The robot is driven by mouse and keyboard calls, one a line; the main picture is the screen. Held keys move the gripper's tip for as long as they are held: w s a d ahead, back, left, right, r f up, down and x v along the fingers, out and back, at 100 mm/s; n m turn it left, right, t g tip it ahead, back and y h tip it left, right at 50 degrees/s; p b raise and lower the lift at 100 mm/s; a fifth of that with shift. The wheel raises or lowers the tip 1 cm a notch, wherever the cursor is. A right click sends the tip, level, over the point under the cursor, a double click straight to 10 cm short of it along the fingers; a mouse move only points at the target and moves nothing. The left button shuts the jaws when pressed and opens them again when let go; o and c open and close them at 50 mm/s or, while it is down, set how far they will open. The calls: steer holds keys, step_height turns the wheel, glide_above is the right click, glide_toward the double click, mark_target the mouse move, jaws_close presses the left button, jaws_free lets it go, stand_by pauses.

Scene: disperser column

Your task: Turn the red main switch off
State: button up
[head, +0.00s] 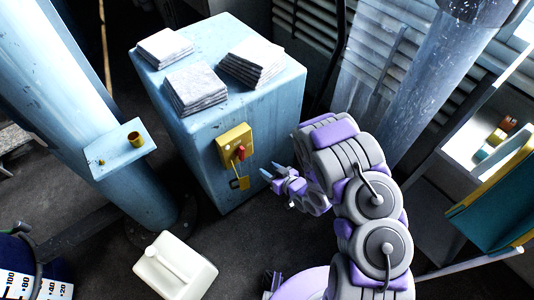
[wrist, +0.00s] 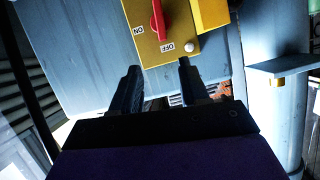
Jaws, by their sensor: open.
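The red main switch (head: 240,152) is on a yellow plate (head: 228,142) on the front of the light blue cabinet (head: 195,145). In the wrist view the red handle (wrist: 158,20) runs nearly upright, its lower end between an ON label (wrist: 139,30) at left and an OFF label (wrist: 168,46) below right; the labels appear inverted. I cannot tell which setting it marks. My gripper (head: 267,174) is right of the switch and apart from it. In the wrist view its open, empty fingers (wrist: 159,70) are below the handle, near the plate's lower edge.
Stacks of white sheets (head: 196,88) lie on the cabinet. A blue column (head: 75,105) with a small shelf (head: 122,148) stands left. A white canister (head: 175,268) is on the floor in front. A pale column (head: 430,80) stands right.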

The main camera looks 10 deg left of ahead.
mark_target(243, 152)
steer(key=b+x, duration=0.3)
steer(key=x, duration=1.5)
steer(key=shift+s, duration=0.15)
jaws_close()
steer(key=shift+s, duration=0.1)
